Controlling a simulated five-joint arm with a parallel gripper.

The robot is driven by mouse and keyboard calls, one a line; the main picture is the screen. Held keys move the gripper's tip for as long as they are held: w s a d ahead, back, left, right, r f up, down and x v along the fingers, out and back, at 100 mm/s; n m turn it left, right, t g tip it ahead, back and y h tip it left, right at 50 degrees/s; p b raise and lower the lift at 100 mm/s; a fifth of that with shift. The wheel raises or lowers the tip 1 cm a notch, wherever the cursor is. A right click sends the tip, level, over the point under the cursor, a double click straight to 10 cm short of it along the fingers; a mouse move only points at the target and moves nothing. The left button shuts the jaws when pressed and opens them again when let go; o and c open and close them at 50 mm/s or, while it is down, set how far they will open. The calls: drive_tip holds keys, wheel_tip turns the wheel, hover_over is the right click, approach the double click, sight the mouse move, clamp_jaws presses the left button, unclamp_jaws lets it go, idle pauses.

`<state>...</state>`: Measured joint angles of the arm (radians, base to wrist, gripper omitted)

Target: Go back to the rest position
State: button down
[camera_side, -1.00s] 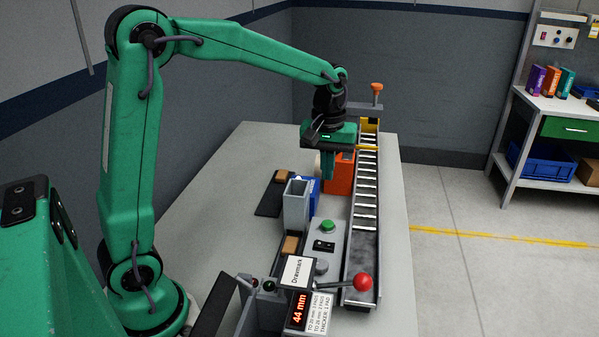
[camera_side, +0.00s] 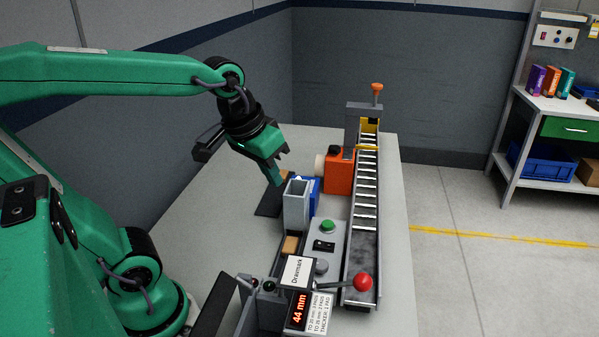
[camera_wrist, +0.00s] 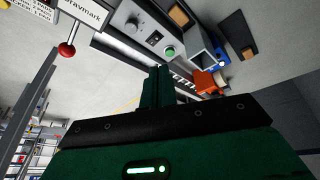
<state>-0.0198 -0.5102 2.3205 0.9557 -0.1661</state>
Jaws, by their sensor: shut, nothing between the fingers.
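My gripper (camera_side: 276,178) is green and shut, with nothing between its fingers. In the side view it hangs tilted above the table, just left of and above the grey open-topped box (camera_side: 296,204). In the wrist view the closed fingers (camera_wrist: 157,88) show at the middle. No rest position is marked in either view.
A blue part (camera_side: 314,188), an orange unit (camera_side: 339,174) and a roller conveyor (camera_side: 365,195) stand right of the grey box. A control panel with a green button (camera_side: 325,227) and a red-knobbed lever (camera_side: 362,282) are nearer. A dark pad (camera_side: 268,204) lies left.

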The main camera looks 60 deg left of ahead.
drive_tip(key=s, duration=0.1)
drive_tip(key=s+f+m+t, duration=0.1)
drive_tip(key=s, duration=0.1)
drive_tip(key=s+m, duration=0.1)
drive_tip(key=shift+s+d+f, duration=0.15)
drive_tip(key=shift+s+d, duration=0.1)
drive_tip(key=shift+s, duration=0.05)
